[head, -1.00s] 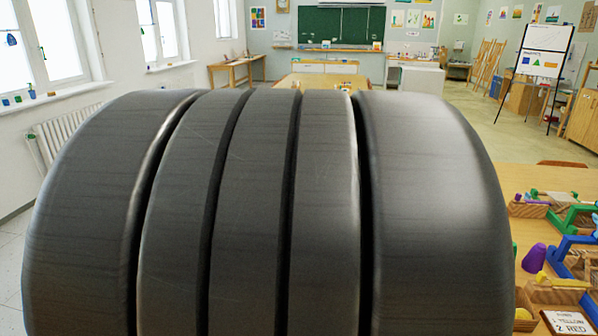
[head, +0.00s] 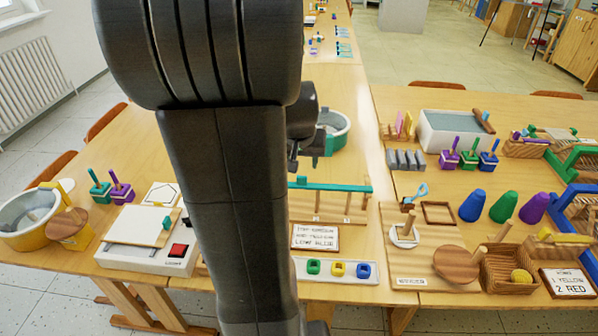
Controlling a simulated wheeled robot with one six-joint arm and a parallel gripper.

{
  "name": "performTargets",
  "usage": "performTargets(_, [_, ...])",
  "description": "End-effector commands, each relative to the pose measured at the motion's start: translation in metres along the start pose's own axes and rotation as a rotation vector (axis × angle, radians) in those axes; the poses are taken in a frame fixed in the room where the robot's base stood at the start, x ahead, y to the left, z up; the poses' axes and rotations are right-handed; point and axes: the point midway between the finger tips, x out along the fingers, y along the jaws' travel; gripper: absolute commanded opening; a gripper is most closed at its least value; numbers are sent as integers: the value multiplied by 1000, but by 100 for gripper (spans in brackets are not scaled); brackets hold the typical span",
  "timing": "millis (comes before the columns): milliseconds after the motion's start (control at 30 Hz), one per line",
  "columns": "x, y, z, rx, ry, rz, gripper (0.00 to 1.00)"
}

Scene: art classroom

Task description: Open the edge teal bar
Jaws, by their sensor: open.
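A long teal bar (head: 345,188) lies across the upper edge of a wooden board (head: 352,207) on the table, right of my arm. Its right end shows; part of its left side is hidden behind my arm. My gripper (head: 305,158) is open and hangs above and behind the bar, apart from it in the picture. My arm hides much of the gripper, and I see nothing between its fingers.
A white tray (head: 301,268) with green, yellow and blue pieces and a sign (head: 315,237) stand in front of the board. A white box with a red button (head: 179,250) is left. Wooden items crowd the right.

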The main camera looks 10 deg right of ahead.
Motion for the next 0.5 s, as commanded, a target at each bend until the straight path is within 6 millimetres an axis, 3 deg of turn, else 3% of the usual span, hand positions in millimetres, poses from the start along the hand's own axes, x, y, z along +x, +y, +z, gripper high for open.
performTargets(200, [42, 0, 2, -1, -5, 1, 49])
performTargets(500, [80, 0, 1, 0, -3, 0, 49])
